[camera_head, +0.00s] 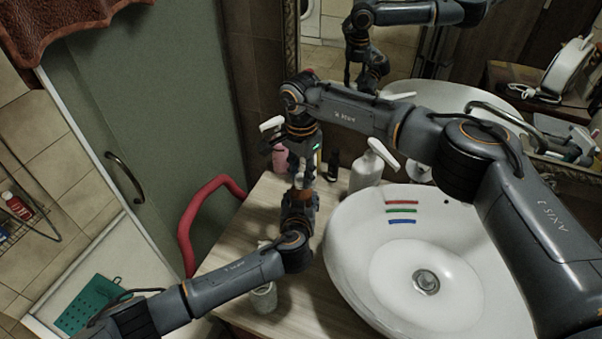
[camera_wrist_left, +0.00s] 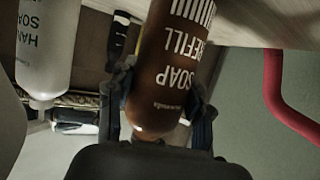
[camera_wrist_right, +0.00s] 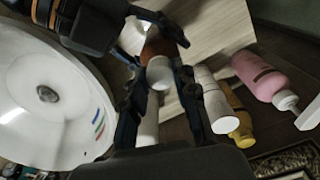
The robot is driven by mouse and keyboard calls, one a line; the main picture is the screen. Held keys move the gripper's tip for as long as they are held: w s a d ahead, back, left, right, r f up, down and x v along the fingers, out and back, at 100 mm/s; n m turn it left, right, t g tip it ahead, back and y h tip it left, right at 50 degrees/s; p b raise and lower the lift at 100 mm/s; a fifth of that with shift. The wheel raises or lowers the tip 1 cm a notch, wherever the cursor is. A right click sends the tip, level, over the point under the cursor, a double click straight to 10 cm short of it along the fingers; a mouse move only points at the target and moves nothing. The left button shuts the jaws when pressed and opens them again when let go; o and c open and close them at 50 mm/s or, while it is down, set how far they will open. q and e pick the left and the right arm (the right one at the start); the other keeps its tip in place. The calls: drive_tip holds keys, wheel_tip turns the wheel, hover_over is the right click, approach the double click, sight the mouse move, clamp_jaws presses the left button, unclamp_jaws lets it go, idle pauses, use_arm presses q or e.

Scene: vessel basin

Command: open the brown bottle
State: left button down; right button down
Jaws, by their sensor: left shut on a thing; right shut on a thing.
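The brown bottle (camera_wrist_left: 178,60), labelled SOAP REFILL, is between the fingers of my left gripper (camera_wrist_left: 158,108), which is shut on its body. In the right wrist view the bottle (camera_wrist_right: 160,44) shows behind its white cap (camera_wrist_right: 160,73). My right gripper (camera_wrist_right: 159,92) is shut on the cap, its fingers on either side. In the head view my right gripper (camera_head: 302,172) comes from above and my left gripper (camera_head: 298,200) from below, with the bottle mostly hidden between them above the wooden counter.
The white basin (camera_head: 345,245) with red, green and blue strips is to the right. A red rail (camera_head: 188,225) runs along the left. The counter (camera_head: 228,255) has bare room at left.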

sight(302, 177)
use_arm(q)
drive_tip(key=shift+f, duration=0.1)
use_arm(e)
drive_tip(key=n, duration=0.8)
drive_tip(key=shift+r, duration=0.1)
drive_tip(key=shift+r, duration=1.05)
drive_tip(key=shift+r, duration=2)
use_arm(q)
drive_tip(key=shift+c, duration=2.4)
unclamp_jaws()
